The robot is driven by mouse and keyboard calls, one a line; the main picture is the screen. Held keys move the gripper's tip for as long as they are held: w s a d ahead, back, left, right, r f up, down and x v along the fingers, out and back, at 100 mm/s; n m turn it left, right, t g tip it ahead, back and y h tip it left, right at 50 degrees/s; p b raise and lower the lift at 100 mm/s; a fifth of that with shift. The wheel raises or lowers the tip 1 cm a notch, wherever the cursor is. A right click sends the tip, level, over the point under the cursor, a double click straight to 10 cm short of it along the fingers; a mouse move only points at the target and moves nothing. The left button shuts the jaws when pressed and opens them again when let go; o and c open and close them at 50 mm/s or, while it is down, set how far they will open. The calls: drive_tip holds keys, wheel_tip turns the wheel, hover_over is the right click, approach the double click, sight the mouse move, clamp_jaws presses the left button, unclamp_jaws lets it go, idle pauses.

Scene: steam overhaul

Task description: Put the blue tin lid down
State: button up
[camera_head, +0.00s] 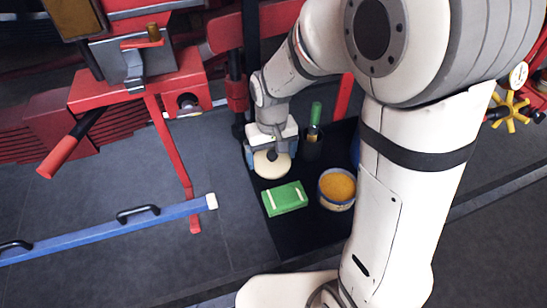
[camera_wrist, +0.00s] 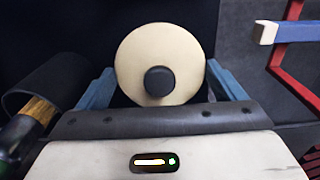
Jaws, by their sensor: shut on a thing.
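The tin lid is a cream disc with a dark round knob (camera_head: 271,165); it also shows in the wrist view (camera_wrist: 135,70). My gripper (camera_head: 270,153) is shut on the lid, with a blue-grey finger on either side of it in the wrist view (camera_wrist: 160,82). The lid is over the back left part of a black work surface (camera_head: 310,238). I cannot tell whether it touches that surface. An open round tin (camera_head: 337,204) with a blue-grey wall and orange-brown contents stands to the right, uncovered and apart from the lid.
A green block with pale strips (camera_head: 285,198) lies in front of the lid. A dark cup (camera_head: 311,149) with a green-handled brush (camera_head: 315,115) stands close to the right of my gripper. A long blue bar (camera_head: 110,228) and a red frame (camera_head: 170,150) are at left.

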sight(272, 151)
drive_tip(key=shift+f, duration=0.2)
drive_tip(key=shift+c, duration=0.7)
drive_tip(key=o, duration=1.3)
drive_tip(key=shift+d, duration=0.1)
drive_tip(key=shift+c, duration=0.2)
drive_tip(key=shift+r, duration=0.15)
wheel_tip(272, 151, up, 12)
drive_tip(key=s+d+m+t, duration=0.2)
drive_tip(key=s+d+m, duration=0.1)
drive_tip(key=s+d, duration=0.9)
drive_tip(key=shift+d+f+t+p, duration=0.2)
drive_tip(key=shift+d+t+p, duration=0.1)
drive_tip(key=shift+s, duration=0.15)
